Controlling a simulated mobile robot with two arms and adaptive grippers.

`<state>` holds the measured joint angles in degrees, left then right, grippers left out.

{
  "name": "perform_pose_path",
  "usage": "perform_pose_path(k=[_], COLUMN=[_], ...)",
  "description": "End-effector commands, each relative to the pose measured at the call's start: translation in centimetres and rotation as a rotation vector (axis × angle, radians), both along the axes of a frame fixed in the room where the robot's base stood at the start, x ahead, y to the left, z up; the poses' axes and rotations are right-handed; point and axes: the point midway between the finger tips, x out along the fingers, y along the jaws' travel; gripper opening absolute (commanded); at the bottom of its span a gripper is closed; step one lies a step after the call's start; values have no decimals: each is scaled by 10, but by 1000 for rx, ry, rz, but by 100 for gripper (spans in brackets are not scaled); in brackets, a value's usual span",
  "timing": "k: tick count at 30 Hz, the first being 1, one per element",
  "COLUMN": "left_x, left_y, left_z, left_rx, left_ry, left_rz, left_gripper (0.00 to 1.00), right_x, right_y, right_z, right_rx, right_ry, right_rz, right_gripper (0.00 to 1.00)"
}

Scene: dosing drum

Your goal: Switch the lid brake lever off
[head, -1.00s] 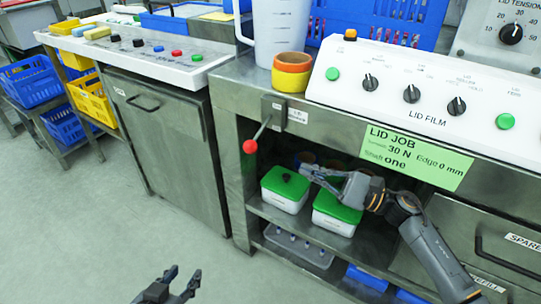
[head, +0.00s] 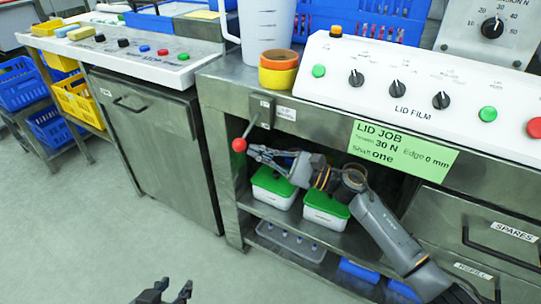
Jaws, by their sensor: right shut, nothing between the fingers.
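The lid brake lever (head: 239,145) has a red ball knob on a thin metal rod. The rod slants down and left from a dark bracket (head: 261,110) on the front of the steel counter. My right gripper (head: 254,152) is shut and empty, its fingertips just right of and slightly below the red knob. I cannot tell whether they touch the knob. My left gripper (head: 176,290) is at the bottom of the head view, low over the floor; its two fingers stand apart and nothing shows between them.
Green-lidded white tubs (head: 325,207) stand on the shelf under the counter, below my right arm. Orange and yellow tape rolls (head: 278,69) sit on the counter above the bracket. Floor at left is clear.

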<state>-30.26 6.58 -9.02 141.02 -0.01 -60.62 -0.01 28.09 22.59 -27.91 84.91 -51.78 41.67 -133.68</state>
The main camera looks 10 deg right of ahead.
Motion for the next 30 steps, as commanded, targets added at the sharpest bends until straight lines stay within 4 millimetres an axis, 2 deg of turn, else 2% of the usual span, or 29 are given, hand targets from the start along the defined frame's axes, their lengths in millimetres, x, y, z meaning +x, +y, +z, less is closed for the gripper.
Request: perform_pose_path(k=[30], left_x=[-8], left_y=[2], left_z=[-5], left_rx=[7], left_ry=[39], left_rz=[1], left_gripper=[40], right_x=[-5], right_y=[4], right_z=[8], right_rx=[66], right_ry=[90], right_rz=[-1], right_gripper=[0])
